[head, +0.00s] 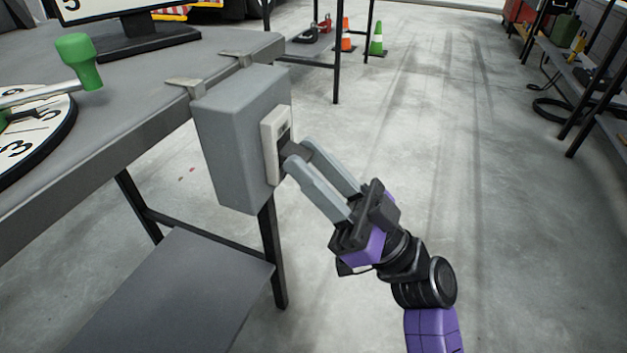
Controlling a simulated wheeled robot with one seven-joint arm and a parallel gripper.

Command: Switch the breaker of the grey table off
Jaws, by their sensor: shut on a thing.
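The breaker is a grey box (235,140) hung on the right edge of the grey table (190,55) by two metal brackets. A pale switch plate (270,145) with a dark opening is on the box's right face. My gripper (295,160) reaches the plate from the lower right. Its two grey fingers are shut on the dark switch lever (284,146) at the plate. The fingertips hide most of the lever, so I cannot tell its position.
A round numbered dial (60,125) with a green-handled crank (78,60) and a monitor (140,30) are on the table. A lower grey shelf (170,300) is beneath. Traffic cones (377,40) stand far back. A shelf rack (590,80) lines the right. The middle floor is clear.

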